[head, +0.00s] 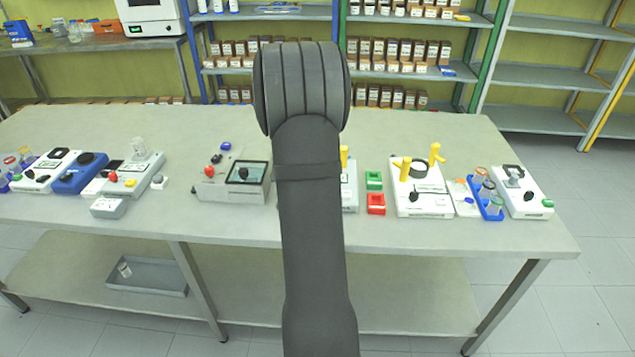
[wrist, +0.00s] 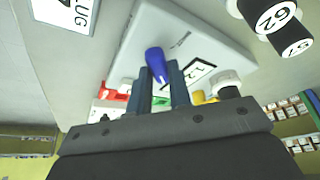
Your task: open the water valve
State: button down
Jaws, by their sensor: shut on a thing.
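A blue valve handle (wrist: 155,60) stands on a white device (wrist: 195,35) in the wrist view. My gripper (wrist: 161,74) has its two dark fingers on either side of the handle and is shut on it. The handle's tapered end sits between the fingers. In the head view my arm hides the gripper and the handle. Only the right edge of a white device (head: 350,190) shows beside my arm there.
Green (head: 374,180) and red (head: 377,203) blocks lie right of my arm. Beyond them stands a white device with yellow posts (head: 425,203). A grey box with a dark screen (head: 231,192) is at left. Black cylinders (wrist: 275,20) show in the wrist view. The table's front strip (head: 150,225) is clear.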

dwell(0.4)
jog(key=c, duration=1.3)
grip_release()
jog(key=v, duration=1.7)
jog(key=shift+a+r, duration=0.15)
jog(key=shift+r, duration=0.05)
jog(key=shift+f, duration=0.1)
jog(key=x, duration=1.7)
jog(key=shift+f, duration=0.15)
